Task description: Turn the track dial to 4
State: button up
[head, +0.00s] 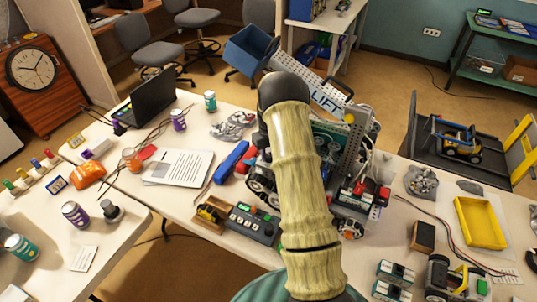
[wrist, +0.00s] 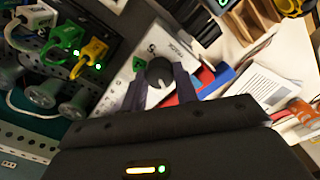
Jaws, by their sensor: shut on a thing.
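The track dial (wrist: 160,73) is a round black knob with a pale pointer mark, on a light panel (wrist: 145,48) with dark lettering in the wrist view. The lettering is tilted and only partly readable, so I cannot tell which number the pointer meets. My gripper (wrist: 161,86) has its two dark fingers on either side of the knob and is shut on it. In the head view my arm hides the gripper and the dial; the machine with the LIFT sign (head: 327,102) shows behind the arm.
Green and yellow plugs (wrist: 92,52) with lit green lights and several grey-green knobs sit left of the dial. A blue and red object (wrist: 200,85) lies just right of the fingers. In the head view, a control box (head: 252,222) and a yellow tray (head: 480,222) flank my arm.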

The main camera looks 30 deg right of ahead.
jog(key=m+b, duration=0.1)
jog(key=m, duration=0.6)
jog(key=shift+w, duration=0.1)
jog(key=m, duration=0.2)
jog(key=shift+m+b, duration=0.3)
jog(key=shift+m, duration=0.1)
jog(key=m, duration=0.4)
jog(key=shift+m, duration=0.3)
jog(key=m, duration=0.4)
jog(key=shift+p, duration=0.3)
jog(key=m, duration=0.5)
jog(key=shift+p, duration=0.4)
jog(key=shift+m, duration=0.4)
jog(key=o, duration=1)
jog(key=shift+c, duration=0.2)
